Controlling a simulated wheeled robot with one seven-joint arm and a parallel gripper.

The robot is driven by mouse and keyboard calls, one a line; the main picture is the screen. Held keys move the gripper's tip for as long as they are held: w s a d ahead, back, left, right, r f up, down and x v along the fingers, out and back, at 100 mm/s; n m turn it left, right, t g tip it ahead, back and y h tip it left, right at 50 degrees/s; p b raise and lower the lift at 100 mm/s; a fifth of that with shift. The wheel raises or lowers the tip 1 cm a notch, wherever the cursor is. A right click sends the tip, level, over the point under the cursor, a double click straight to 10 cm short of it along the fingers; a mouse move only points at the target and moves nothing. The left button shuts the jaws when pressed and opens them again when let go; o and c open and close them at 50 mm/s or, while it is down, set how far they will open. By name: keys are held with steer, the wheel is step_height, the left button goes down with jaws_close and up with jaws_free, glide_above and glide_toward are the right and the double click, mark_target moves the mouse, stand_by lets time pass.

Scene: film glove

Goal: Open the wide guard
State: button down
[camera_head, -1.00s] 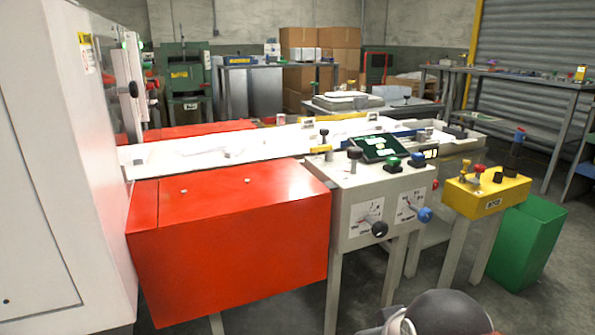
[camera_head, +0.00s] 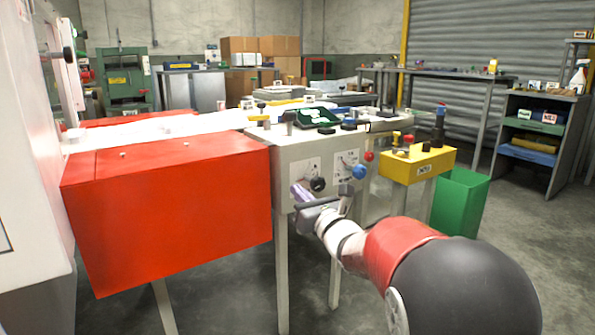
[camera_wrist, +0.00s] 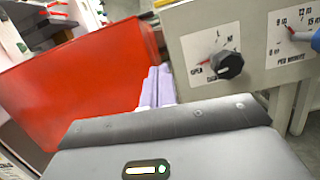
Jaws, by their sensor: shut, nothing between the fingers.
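The wide red guard (camera_head: 170,210) is a large box-like cover on the front of the machine, left of the grey control panel (camera_head: 292,150). Its top and front faces look closed, with a seam near the left end and small pale studs on top. It also fills the left of the wrist view (camera_wrist: 80,85). My gripper (camera_head: 299,190) is in front of the control panel, just right of the guard. Its lilac fingers (camera_wrist: 156,86) are shut and empty, beside the guard's right edge and left of a black dial knob (camera_wrist: 228,65). Touching cannot be told.
A blue knob (camera_head: 359,172) sits on the panel's right dial. A yellow control box (camera_head: 418,165) and a green bin (camera_head: 460,203) stand to the right. A white cabinet (camera_head: 30,180) borders the guard on the left. The floor in front is open.

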mark_target(277, 157)
steer(key=shift+n+y, duration=0.3)
steer(key=shift+n, duration=0.2)
steer(key=p+x, duration=0.1)
steer(key=x, duration=0.9)
steer(key=shift+w+a, duration=0.1)
steer(key=shift+a, duration=0.2)
step_height(277, 157, up, 3)
steer(key=shift+d+f+p, duration=0.1)
steer(key=shift+d+p, duration=0.05)
steer(key=shift+p, duration=0.35)
steer(key=shift+r, duration=0.5)
